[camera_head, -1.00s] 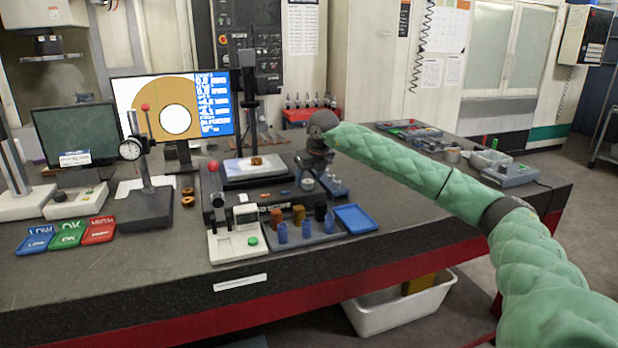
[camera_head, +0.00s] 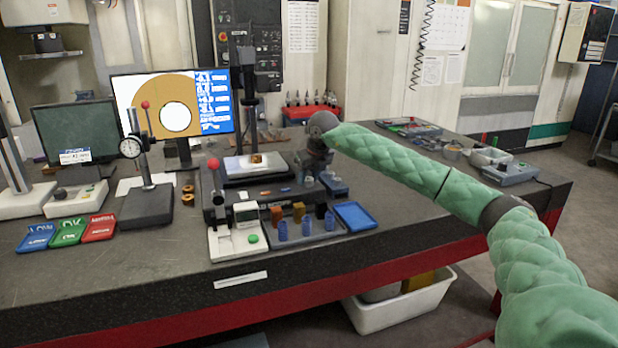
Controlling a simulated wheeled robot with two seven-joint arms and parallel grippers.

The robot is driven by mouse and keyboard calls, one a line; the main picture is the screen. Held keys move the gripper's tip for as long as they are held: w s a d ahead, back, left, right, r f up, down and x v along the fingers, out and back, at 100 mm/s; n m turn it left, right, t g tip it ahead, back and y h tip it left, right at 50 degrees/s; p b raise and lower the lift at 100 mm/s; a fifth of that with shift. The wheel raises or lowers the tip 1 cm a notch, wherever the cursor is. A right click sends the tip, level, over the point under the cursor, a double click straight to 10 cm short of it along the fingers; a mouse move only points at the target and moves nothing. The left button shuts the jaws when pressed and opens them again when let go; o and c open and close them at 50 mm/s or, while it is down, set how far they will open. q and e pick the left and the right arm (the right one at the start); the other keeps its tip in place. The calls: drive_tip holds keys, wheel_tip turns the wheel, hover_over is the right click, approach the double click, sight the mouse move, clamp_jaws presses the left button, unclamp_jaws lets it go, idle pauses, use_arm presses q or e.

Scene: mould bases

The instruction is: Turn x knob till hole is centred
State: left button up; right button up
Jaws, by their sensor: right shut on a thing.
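The monitor (camera_head: 224,75) shows a tan ring with a white round hole (camera_head: 175,117). The hole sits right of the middle of the picture area, close to the blue readout. The measuring stage (camera_head: 240,172) stands under a dark column, with a small brass part (camera_head: 257,159) on its bright plate. My right gripper (camera_head: 316,166) is at the right side of the stage, shut on what appears to be the x knob. The knob is hidden by the gripper and wrist. My left gripper is not in view.
In front of the stage are a white control box (camera_head: 236,242), a tray of small coloured parts (camera_head: 318,234) and a blue tray (camera_head: 356,216). A dial gauge stand (camera_head: 146,205) and LOW, OK and HIGH trays (camera_head: 68,232) are at left. The table's front left is clear.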

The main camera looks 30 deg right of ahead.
drive_tip(key=n+y+b, duration=0.1)
drive_tip(key=n, duration=0.2)
drive_tip(key=shift+d, duration=0.1)
drive_tip(key=n, duration=0.2)
drive_tip(key=n+y, duration=0.1)
drive_tip(key=n, duration=0.1)
drive_tip(key=shift+w+d+g+y, duration=0.1)
drive_tip(key=shift+g+y, duration=0.2)
drive_tip(key=n, duration=0.2)
drive_tip(key=shift+r+n+g+y, duration=0.1)
drive_tip(key=shift+n+g+y, duration=0.2)
drive_tip(key=shift+g+y, duration=0.1)
drive_tip(key=n, duration=0.2)
drive_tip(key=n+g+y, duration=0.1)
drive_tip(key=n, duration=0.1)
drive_tip(key=shift+w+d+n+g, duration=0.15)
drive_tip(key=shift+n+g, duration=0.15)
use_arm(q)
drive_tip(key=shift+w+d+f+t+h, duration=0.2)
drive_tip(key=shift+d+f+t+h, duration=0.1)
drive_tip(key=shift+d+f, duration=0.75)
use_arm(e)
drive_tip(key=shift+w+n+g, duration=0.15)
drive_tip(key=shift+n+g, duration=0.75)
drive_tip(key=shift+n, duration=1.6)
drive_tip(key=o, duration=1)
